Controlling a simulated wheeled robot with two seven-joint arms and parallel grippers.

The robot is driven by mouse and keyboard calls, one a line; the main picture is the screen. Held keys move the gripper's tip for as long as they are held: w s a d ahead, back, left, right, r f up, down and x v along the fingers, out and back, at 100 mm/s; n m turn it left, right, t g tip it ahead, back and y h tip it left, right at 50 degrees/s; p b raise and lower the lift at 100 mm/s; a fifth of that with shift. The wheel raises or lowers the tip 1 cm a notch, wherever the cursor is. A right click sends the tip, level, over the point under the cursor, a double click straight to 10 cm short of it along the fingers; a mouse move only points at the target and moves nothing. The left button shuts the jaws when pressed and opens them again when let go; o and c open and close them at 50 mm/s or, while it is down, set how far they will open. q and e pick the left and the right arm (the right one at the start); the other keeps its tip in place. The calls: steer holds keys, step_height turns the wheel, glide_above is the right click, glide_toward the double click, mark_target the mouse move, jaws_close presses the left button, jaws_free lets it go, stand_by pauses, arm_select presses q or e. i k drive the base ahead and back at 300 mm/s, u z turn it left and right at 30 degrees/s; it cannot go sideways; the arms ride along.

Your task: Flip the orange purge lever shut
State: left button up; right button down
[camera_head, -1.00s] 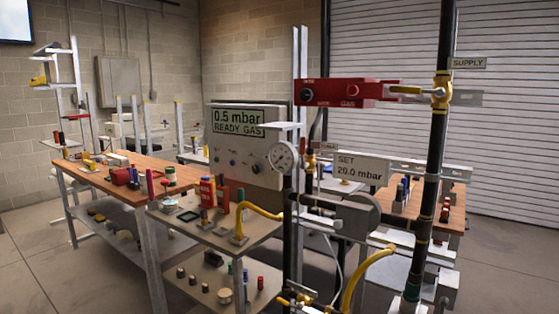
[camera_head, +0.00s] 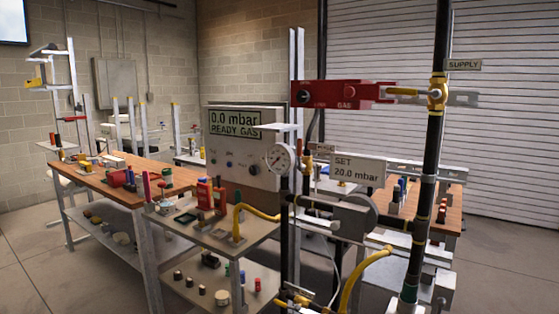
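A small orange-brown fitting (camera_head: 308,160), which may be the purge lever, is on the black pipe just right of the round gauge (camera_head: 280,158). A small tag (camera_head: 322,147) stands beside it, its lettering too small to read surely. The lever's exact angle is too small to tell. The panel display (camera_head: 235,123) reads 0.0 mbar and READY GAS. A yellow supply valve (camera_head: 437,93) on the tall black pipe has its yellow handle (camera_head: 404,91) pointing left, across the pipe. Neither of my grippers is in view.
A red box (camera_head: 330,94) sits above the gauge. A sign (camera_head: 357,170) reads SET 20.0 mbar. Yellow hoses (camera_head: 366,270) and the tall black pipe (camera_head: 430,170) crowd the front right. Benches with small items stand at left. The floor (camera_head: 30,270) at lower left is clear.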

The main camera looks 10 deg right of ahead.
mark_target(300, 167)
steer(key=z, duration=0.6)
steer(key=k, duration=0.7)
steer(key=z, duration=0.6)
steer(key=i, duration=0.65)
steer(key=u, duration=0.85)
steer(key=i, duration=0.9)
steer(key=u, duration=1)
